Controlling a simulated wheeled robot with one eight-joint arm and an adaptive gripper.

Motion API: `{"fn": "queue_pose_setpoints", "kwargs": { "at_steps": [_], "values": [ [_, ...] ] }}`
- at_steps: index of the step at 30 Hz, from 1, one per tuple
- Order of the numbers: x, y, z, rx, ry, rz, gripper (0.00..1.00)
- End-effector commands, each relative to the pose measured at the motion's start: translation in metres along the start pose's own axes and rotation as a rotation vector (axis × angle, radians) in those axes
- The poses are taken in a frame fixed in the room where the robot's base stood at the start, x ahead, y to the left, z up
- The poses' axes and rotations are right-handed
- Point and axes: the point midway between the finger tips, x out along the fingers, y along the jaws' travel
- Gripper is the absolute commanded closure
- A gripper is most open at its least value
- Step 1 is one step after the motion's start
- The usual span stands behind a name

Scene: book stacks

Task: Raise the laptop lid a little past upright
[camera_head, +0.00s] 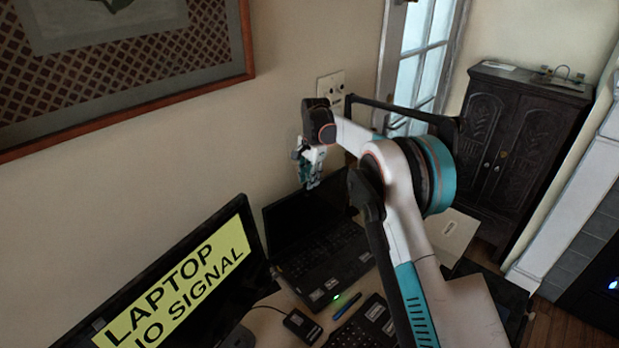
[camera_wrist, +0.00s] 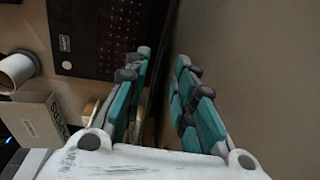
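The black laptop stands open on the desk, its keyboard base (camera_head: 325,268) towards me and its dark lid (camera_head: 290,222) raised near upright; the exact angle is hard to tell. My gripper (camera_head: 311,180) is at the lid's top edge, near the wall. In the wrist view, the gripper's teal fingers (camera_wrist: 164,58) are apart. The lid (camera_wrist: 160,75) shows nearly edge-on as a dark strip between them, the keyboard (camera_wrist: 100,28) on the left and the wall on the right. I cannot tell whether either finger touches the lid.
A monitor (camera_head: 185,290) reading "LAPTOP NO SIGNAL" stands left of the laptop. A small black device (camera_head: 301,325) and a black keypad (camera_head: 368,325) lie in front. A white mug (camera_wrist: 16,70) and a pale box (camera_wrist: 35,118) are beside the laptop. The wall (camera_head: 285,130) is close behind.

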Motion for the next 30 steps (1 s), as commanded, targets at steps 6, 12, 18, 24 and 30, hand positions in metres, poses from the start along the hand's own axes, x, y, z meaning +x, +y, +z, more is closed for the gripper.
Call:
{"fn": "queue_pose_setpoints", "kwargs": {
  "at_steps": [6,12,18,24,30],
  "values": [
    [-0.019,0.0,0.0,0.0,0.0,0.0,0.76],
    [-0.059,0.0,0.0,0.0,0.0,0.0,0.76],
    [-0.096,0.0,0.0,0.0,0.0,0.0,0.76],
    [-0.116,-0.001,0.0,0.0,0.0,0.0,0.76],
    [-0.12,-0.001,0.0,0.0,0.0,0.0,0.76]
  ]
}}
